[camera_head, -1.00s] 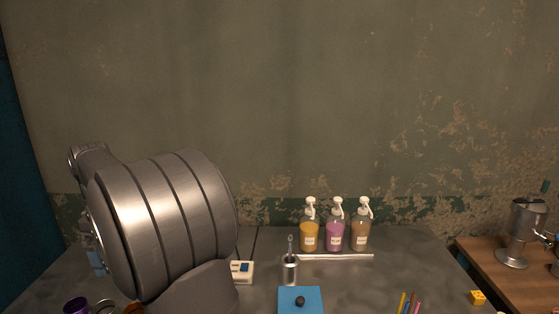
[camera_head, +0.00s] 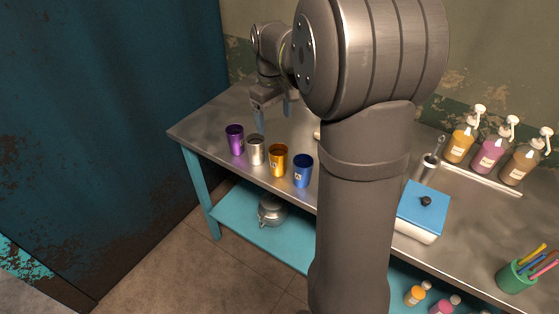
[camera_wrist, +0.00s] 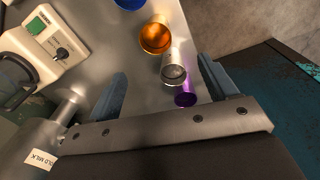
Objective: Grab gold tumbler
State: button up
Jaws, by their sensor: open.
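The gold tumbler (camera_head: 278,160) stands upright near the table's front edge, between a silver tumbler (camera_head: 256,150) and a blue tumbler (camera_head: 302,171). A purple tumbler (camera_head: 235,140) ends the row at the left. My gripper (camera_head: 273,113) is open and empty, behind and above the row in the head view. In the wrist view the gold tumbler (camera_wrist: 155,37) lies beyond my gripper (camera_wrist: 162,74). The silver tumbler (camera_wrist: 174,67) and purple tumbler (camera_wrist: 185,96) appear between the finger lines, apart from the fingers. The blue tumbler is cut by the wrist view's top edge.
A white machine with a knob (camera_wrist: 45,48) and a metal pitcher labelled cold milk (camera_wrist: 45,150) are left in the wrist view. A blue-lidded box (camera_head: 423,207), pump bottles (camera_head: 489,155) and a green pen cup (camera_head: 515,276) stand to the right.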

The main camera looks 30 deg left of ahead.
send_near(279, 154)
notch_tip(279, 154, down, 3)
jog(key=s+d, duration=0.1)
jog(key=s, duration=0.1)
jog(key=f, duration=0.4)
jog(key=shift+w+d+f, duration=0.25)
jog(key=shift+f, duration=0.15)
jog(key=c, duration=1.1)
